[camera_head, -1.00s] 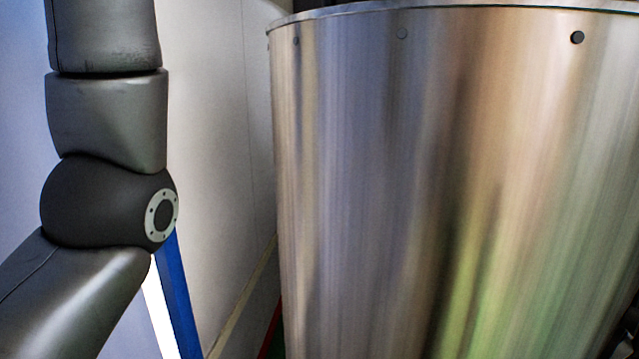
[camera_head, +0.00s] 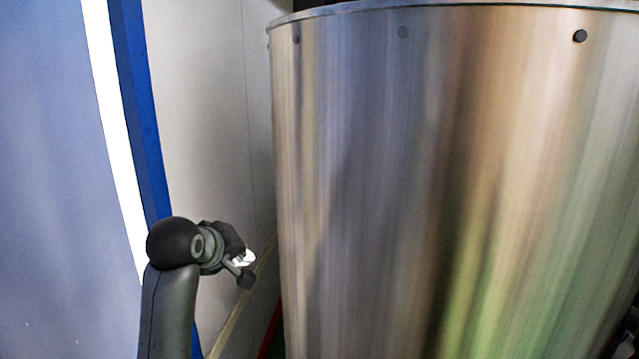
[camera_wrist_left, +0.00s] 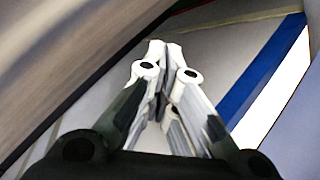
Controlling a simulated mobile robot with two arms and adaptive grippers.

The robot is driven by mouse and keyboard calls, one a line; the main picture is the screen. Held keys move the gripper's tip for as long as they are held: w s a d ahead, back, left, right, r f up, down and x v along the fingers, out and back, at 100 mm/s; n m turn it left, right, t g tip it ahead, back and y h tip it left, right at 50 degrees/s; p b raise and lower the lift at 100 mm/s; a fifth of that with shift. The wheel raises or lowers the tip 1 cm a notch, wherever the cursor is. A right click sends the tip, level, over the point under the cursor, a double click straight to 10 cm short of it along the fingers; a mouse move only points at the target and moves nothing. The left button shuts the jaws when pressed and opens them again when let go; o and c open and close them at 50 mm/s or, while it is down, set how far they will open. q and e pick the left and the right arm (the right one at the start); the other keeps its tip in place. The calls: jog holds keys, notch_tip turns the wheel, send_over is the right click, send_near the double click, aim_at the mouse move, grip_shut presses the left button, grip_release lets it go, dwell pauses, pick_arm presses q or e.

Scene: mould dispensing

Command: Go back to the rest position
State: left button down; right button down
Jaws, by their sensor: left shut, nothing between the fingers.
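My left arm comes up from the bottom left in the head view. My left gripper (camera_head: 244,262) is at its end, beside the lower left side of a big metal vat and apart from it in the picture. In the left wrist view the left gripper (camera_wrist_left: 160,75) shows its pale fingers brought together, shut with nothing between them. My right gripper is not in view.
The large shiny steel vat (camera_head: 400,180) fills the right and middle of the head view. A blue strip (camera_head: 138,100) beside a white band and a bluish panel (camera_head: 50,180) stand at the left. A pale wall (camera_head: 205,120) lies between strip and vat.

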pick_arm(q)
jog(key=s+a+f+m+g+y, duration=0.1)
jog(key=s+a+f+m+g, duration=0.1)
jog(key=s+f, duration=0.8)
jog(key=s+a+f+m+g, duration=0.15)
jog(key=s+f, duration=0.45)
jog(key=f, duration=0.7)
jog(key=s+a+f+m+g, duration=0.1)
jog(key=s+f+m+g, duration=0.3)
jog(key=s, duration=0.8)
jog(key=s+f+m, duration=0.2)
jog(key=s+f, duration=0.4)
jog(key=s, duration=0.7)
notch_tip(320, 180, down, 24)
jog(key=s+a+f+g+y, duration=0.1)
jog(key=s+a+f+g, duration=0.1)
jog(key=s+f, duration=1.5)
jog(key=shift+s+a+f, duration=0.3)
jog(key=shift+a+f, duration=0.15)
jog(key=shift+a, duration=0.2)
